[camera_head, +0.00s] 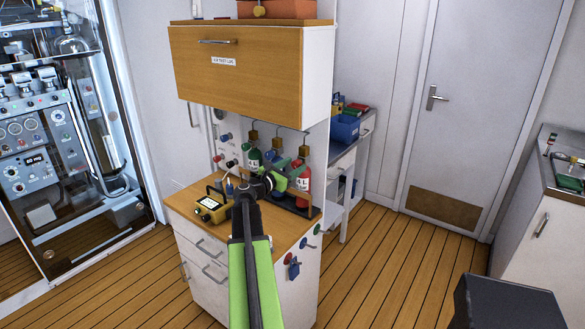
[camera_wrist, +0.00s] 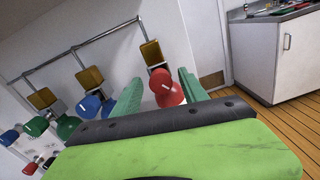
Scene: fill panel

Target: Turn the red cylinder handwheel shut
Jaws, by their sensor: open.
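The red cylinder (camera_head: 304,182) stands upright in the rack at the right end of the row, on the wooden bench top. Its red handwheel (camera_wrist: 166,88), with a pale mark on its face, shows in the wrist view below a brass valve block (camera_wrist: 152,52). My gripper (camera_head: 286,172) is open in front of the cylinders. In the wrist view its two green fingers (camera_wrist: 160,82) lie to the left and right of the red handwheel. I cannot tell whether either finger touches it. In the head view the gripper hides the handwheel and part of the cylinders.
A blue handwheel (camera_wrist: 88,106) and a green handwheel (camera_wrist: 36,126) are left of the red one. The green cylinder (camera_head: 253,160) stands in the row. A yellow meter (camera_head: 210,207) lies on the bench top. A wooden overhead cabinet (camera_head: 235,75) hangs above.

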